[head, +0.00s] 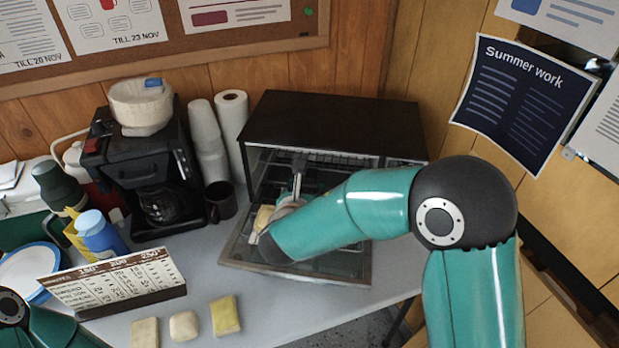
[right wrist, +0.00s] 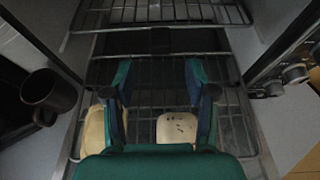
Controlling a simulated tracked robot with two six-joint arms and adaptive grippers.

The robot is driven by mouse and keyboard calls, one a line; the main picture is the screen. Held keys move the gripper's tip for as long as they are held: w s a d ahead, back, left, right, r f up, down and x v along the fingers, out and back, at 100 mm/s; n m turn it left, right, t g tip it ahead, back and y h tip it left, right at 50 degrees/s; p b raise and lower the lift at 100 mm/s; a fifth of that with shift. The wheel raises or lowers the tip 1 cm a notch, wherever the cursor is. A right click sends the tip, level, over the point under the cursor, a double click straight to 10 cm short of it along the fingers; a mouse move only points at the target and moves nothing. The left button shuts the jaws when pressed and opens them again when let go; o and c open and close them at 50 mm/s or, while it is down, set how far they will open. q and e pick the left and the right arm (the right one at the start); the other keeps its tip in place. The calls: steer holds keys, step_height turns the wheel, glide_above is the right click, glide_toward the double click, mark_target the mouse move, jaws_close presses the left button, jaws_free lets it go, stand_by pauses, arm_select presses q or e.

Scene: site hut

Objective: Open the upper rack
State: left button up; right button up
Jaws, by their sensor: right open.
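The black toaster oven (head: 330,122) stands on the table with its glass door (head: 350,264) folded down. In the right wrist view the upper rack (right wrist: 155,27) is a wire shelf across the top, its front bar in front of my fingers. A lower wire rack (right wrist: 150,93) lies below it. A pale, dark-specked food piece (right wrist: 177,129) and a yellowish one (right wrist: 95,132) lie low, partly hidden by my gripper. My right gripper (right wrist: 158,72) is open and empty at the oven mouth, apart from the upper rack's bar; it also shows in the head view (head: 297,178). My left gripper is out of view.
A dark mug (head: 221,200), paper cups (head: 207,140) and a coffee maker (head: 150,165) stand left of the oven. Oven knobs (right wrist: 295,73) are close on the right. The table's front edge is near.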

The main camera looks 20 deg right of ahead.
mark_target(310, 179)
steer(key=x, duration=0.6)
steer(key=shift+w+d+f+p, duration=0.1)
steer(key=shift+w+p, duration=0.05)
steer(key=shift+p, duration=0.25)
jaws_close()
